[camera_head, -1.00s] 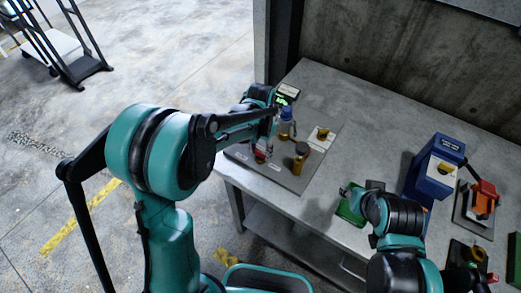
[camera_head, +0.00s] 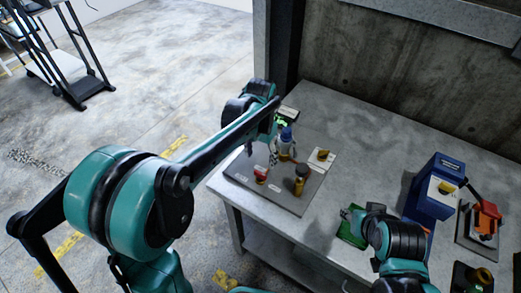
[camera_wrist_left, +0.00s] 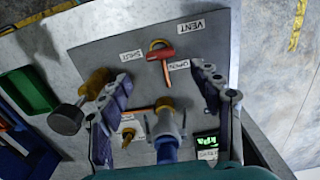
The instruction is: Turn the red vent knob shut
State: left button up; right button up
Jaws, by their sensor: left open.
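The red vent knob (camera_head: 261,174) stands at the front left of the grey panel. In the left wrist view the red knob (camera_wrist_left: 160,54) has its bar nearly crosswise, between the SHUT label (camera_wrist_left: 131,55) and the OPEN label (camera_wrist_left: 179,65).
A blue-capped valve (camera_head: 286,143), a brown-yellow knob (camera_head: 300,180) and a yellow knob on a white plate (camera_head: 321,158) share the panel (camera_head: 278,202). A green display (camera_head: 284,121) sits behind. A blue box (camera_head: 432,190) and red lever (camera_head: 486,212) stand right.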

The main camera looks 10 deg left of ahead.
pick_arm(q)
jog(key=shift+r, duration=1.7)
jog(key=s+a+n+t, duration=0.2)
jog(key=s+a+t, duration=0.1)
jog(key=s, duration=0.5)
jog(key=s+a+f+n+t+b, duration=0.1)
jog(key=s+a+t, duration=0.3)
jog(key=s, duration=0.5)
jog(key=shift+a+f+n, duration=0.2)
jog(key=shift+n, duration=0.6)
